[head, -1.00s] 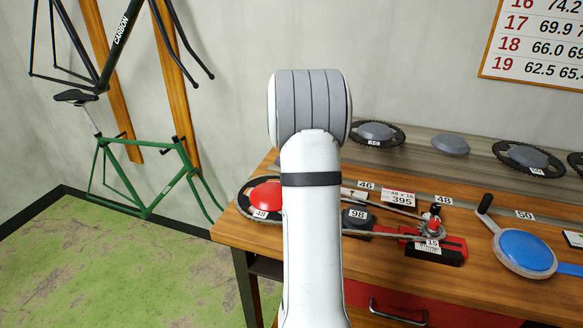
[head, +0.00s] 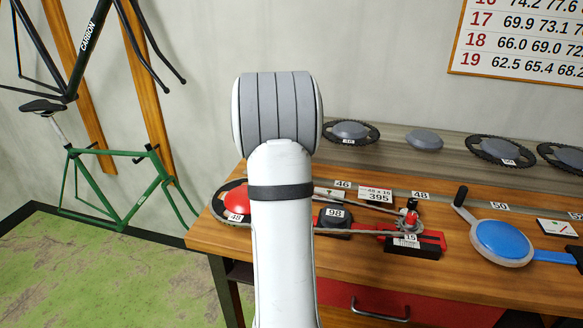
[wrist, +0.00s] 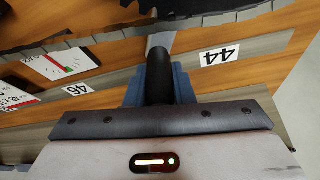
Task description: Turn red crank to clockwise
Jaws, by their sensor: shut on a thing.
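The red crank's round red hub (head: 238,203) sits at the left end of the workbench in the head view, on a dark chainring with a 48 label. My arm covers part of it. In the wrist view my gripper (wrist: 160,88) has its blue fingers shut on a black cylindrical handle (wrist: 159,68), which stands between them. The head view does not show the handle or my gripper, as my arm hides them.
A blue crank (head: 503,240) with a black handle lies to the right on the bench (head: 470,285). A dark block marked 98 (head: 334,220) is near the chain. Chainrings (head: 499,150) line the back. A green bicycle frame (head: 110,190) stands at the left wall.

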